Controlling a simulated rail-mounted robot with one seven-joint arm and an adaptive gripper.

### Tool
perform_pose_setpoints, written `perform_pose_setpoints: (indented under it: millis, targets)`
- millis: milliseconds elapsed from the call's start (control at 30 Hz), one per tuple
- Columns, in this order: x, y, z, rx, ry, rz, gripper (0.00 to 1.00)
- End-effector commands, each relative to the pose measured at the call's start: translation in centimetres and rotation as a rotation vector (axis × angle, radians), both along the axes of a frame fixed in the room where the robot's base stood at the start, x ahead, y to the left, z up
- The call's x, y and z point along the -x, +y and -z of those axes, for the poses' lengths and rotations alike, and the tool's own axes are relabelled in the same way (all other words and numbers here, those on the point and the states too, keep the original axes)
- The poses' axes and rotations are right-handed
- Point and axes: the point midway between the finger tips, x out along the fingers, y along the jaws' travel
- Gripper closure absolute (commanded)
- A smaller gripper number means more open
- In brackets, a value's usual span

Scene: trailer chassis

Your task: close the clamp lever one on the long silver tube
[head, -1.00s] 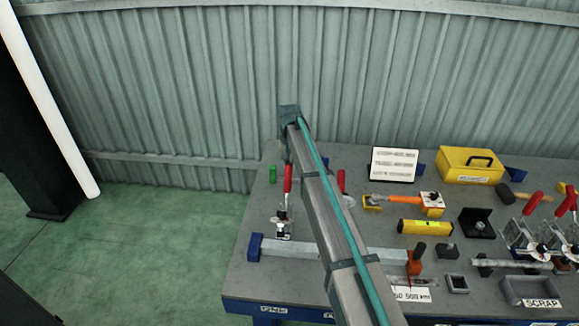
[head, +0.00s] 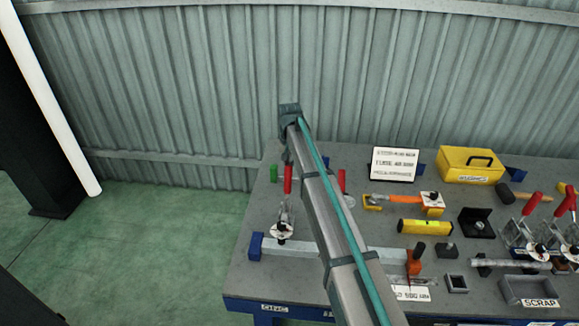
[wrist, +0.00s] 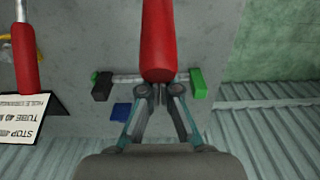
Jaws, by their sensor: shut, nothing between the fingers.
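A toggle clamp (head: 283,222) stands at the left end of the workbench, its red lever (head: 288,180) pointing up. The same lever fills the top middle of the wrist view (wrist: 158,40). The long silver tube (head: 305,250) lies at the bench's left front, just in front of the clamp and partly hidden by my arm. My gripper (wrist: 158,95) is shut and empty, its fingertips at the lever's near end; I cannot tell whether they touch. In the head view my gripper (head: 287,158) is small and dark above the lever.
Another red handle (head: 341,180) is partly hidden behind my arm and also shows in the wrist view (wrist: 24,60). A green piece (head: 273,174) stands left of the lever. A sign (head: 394,163), yellow toolbox (head: 470,165) and more clamps (head: 525,235) stand to the right.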

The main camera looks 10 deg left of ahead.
Motion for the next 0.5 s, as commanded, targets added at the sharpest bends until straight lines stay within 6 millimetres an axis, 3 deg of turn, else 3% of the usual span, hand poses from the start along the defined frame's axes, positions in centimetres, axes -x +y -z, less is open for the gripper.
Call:
perform_pose_setpoints:
  millis: [500]
  targets:
    - [1.3,0.0,-0.5,0.000,0.000,0.000,1.00]
